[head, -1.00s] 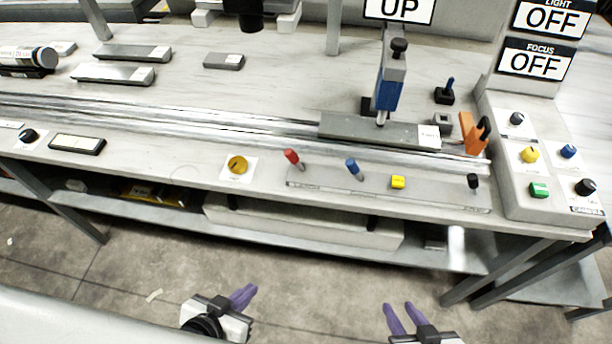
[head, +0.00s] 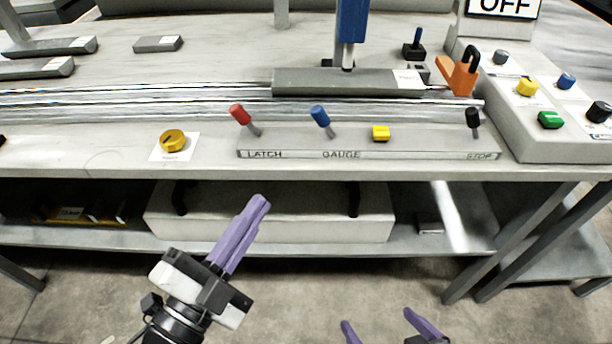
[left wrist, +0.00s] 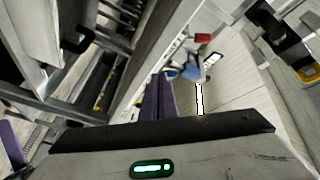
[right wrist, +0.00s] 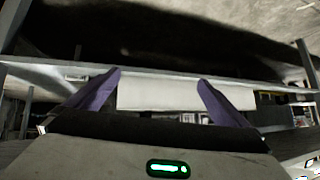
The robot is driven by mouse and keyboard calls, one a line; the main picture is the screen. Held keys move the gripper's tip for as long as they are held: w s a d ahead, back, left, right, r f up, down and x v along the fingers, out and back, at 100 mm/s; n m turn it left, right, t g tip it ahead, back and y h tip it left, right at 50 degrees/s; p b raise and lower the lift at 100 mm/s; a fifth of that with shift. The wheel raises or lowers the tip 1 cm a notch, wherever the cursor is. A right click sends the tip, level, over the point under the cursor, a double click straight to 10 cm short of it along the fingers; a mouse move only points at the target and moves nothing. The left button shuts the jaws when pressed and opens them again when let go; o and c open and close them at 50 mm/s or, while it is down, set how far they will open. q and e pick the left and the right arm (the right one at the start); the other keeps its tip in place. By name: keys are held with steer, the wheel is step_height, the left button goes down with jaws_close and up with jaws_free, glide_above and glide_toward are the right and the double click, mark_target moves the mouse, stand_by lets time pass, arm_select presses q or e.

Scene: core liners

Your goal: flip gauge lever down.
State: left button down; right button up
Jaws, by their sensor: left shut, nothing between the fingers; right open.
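The gauge lever has a blue knob (head: 320,116) on a short metal stem above the GAUGE label on the grey panel (head: 285,154) at the bench's front edge. It leans up and away to the left. My left gripper (head: 260,203) is shut and empty, below and in front of the bench edge, with its purple fingers pointing up toward the panel. In the left wrist view a blue knob (left wrist: 192,72) shows just beyond the fingertips. My right gripper (head: 378,322) is open and empty, low in front of the bench; its spread fingers also show in the right wrist view (right wrist: 158,82).
The red-knobbed LATCH lever (head: 240,114) stands left of the blue one. A yellow button (head: 381,133) and black STOP lever (head: 473,117) are to the right. A yellow knob (head: 172,140) sits further left. A shelf (head: 410,238) runs beneath the bench.

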arm_select(q)
steer(key=r+m+h, duration=0.1)
steer(key=s+d+r+m+t+b, duration=0.1)
steer(key=m, duration=0.1)
steer(key=shift+s+d+r+h, duration=0.1)
steer(key=shift+h, duration=0.3)
steer(key=b, duration=0.1)
glide_toward(317, 121)
steer(key=x, duration=0.5)
steer(key=shift+w+d+r, duration=0.15)
steer(key=shift+w+d, duration=0.2)
steer(key=shift+w, duration=0.2)
